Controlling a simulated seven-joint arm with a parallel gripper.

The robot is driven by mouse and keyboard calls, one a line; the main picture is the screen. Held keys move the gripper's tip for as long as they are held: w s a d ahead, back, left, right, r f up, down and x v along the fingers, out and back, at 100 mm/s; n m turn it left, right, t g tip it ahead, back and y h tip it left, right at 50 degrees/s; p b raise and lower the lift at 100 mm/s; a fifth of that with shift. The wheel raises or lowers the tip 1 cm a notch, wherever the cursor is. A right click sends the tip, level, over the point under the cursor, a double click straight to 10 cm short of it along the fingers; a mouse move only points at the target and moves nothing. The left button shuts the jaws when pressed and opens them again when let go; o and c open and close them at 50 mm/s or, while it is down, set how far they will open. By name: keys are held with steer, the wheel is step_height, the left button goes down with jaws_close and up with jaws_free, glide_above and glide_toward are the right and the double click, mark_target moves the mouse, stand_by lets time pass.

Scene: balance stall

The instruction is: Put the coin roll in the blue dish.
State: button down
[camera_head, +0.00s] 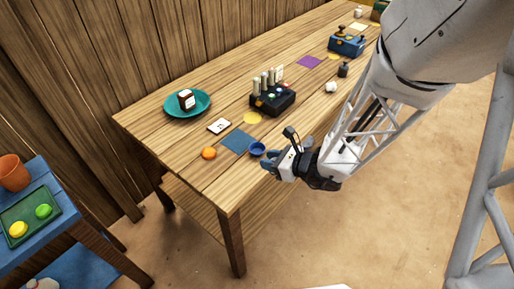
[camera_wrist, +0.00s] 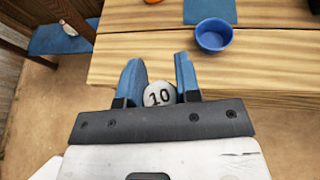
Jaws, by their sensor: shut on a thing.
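My gripper (camera_head: 271,168) is at the front edge of the wooden table, just right of and nearer than the blue dish. In the wrist view its two blue fingers (camera_wrist: 160,82) are shut on the coin roll (camera_wrist: 159,94), a pale piece whose round end is marked "10". The small round blue dish (camera_head: 257,149) stands near the table's front edge, by a blue mat (camera_head: 236,141). In the wrist view the dish (camera_wrist: 213,36) is ahead and to the right, and looks empty.
An orange ball (camera_head: 208,153) lies left of the mat. The wooden table's (camera_head: 205,190) front left corner is bare.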

steer(key=shift+s+a, duration=0.2)
steer(key=shift+s, duration=0.45)
steer(key=shift+s+a, duration=0.2)
steer(key=shift+s, duration=0.45)
glide_above(253, 150)
steer(key=shift+s+f, duration=0.1)
steer(key=shift+f, duration=0.7)
steer(key=shift+f, duration=0.1)
steer(key=shift+f, duration=1.65)
steer(key=shift+f, duration=0.1)
steer(key=c, duration=0.8)
jaws_free()
